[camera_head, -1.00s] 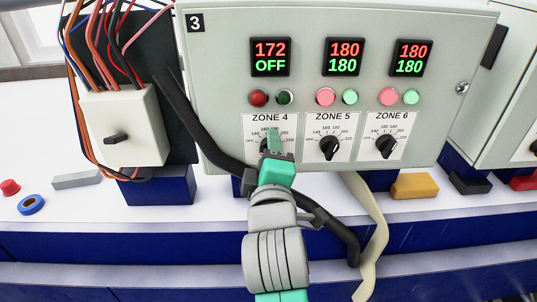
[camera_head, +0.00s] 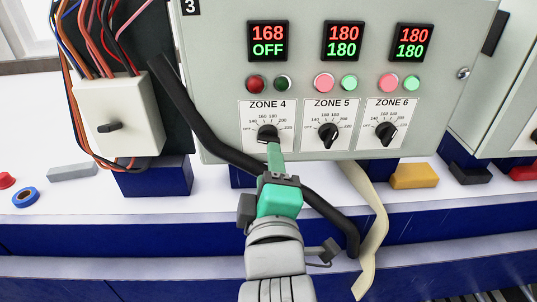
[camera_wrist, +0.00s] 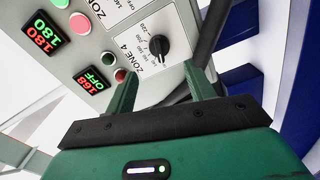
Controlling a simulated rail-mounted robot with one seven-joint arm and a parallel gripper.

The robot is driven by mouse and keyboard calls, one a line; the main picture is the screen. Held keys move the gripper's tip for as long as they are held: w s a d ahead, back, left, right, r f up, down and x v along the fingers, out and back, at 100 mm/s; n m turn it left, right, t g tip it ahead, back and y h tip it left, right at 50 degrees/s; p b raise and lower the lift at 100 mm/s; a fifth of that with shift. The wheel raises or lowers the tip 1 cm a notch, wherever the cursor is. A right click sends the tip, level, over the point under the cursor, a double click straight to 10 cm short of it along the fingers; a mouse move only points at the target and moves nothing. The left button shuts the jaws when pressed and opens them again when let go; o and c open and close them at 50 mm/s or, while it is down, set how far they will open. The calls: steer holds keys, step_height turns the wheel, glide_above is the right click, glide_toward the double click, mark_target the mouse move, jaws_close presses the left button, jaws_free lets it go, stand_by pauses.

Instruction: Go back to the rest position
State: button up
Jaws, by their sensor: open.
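My gripper (camera_head: 274,158) is in front of the control panel (camera_head: 225,60), just below the ZONE 4 knob (camera_head: 267,132). In the wrist view, the two green fingers of my gripper (camera_wrist: 162,90) stand apart with nothing between them. The black ZONE 4 knob (camera_wrist: 159,46) shows beyond the fingers, clear of them. The ZONE 4 display (camera_head: 268,41) reads 168 over OFF, and its lamps below look dark. The ZONE 5 knob (camera_head: 328,134) and ZONE 6 knob (camera_head: 386,133) are to the right, with displays reading 180 over 180.
A thick black hose (camera_head: 205,130) runs diagonally behind my gripper. A cream strap (camera_head: 370,215) hangs to its right. A switch box with wires (camera_head: 120,118) is at left. A yellow block (camera_head: 414,176) and a blue ring (camera_head: 26,197) lie on the white ledge.

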steer(key=s+r+m+t+p, duration=0.2)
steer(key=s+r+m, duration=0.3)
steer(key=r, duration=0.4)
steer(key=s+r+m+t+p, duration=0.2)
steer(key=s+r+m+p, duration=0.2)
steer(key=r, duration=0.5)
steer(key=s+r+m+t+p, duration=0.3)
steer(key=s+r+m, duration=0.2)
steer(key=r+m, duration=0.2)
step_height(320, 180, up, 2)
steer(key=shift+s+a+r+h+p, duration=0.2)
steer(key=shift+s+h+p, duration=0.1)
steer(key=shift+p, duration=0.1)
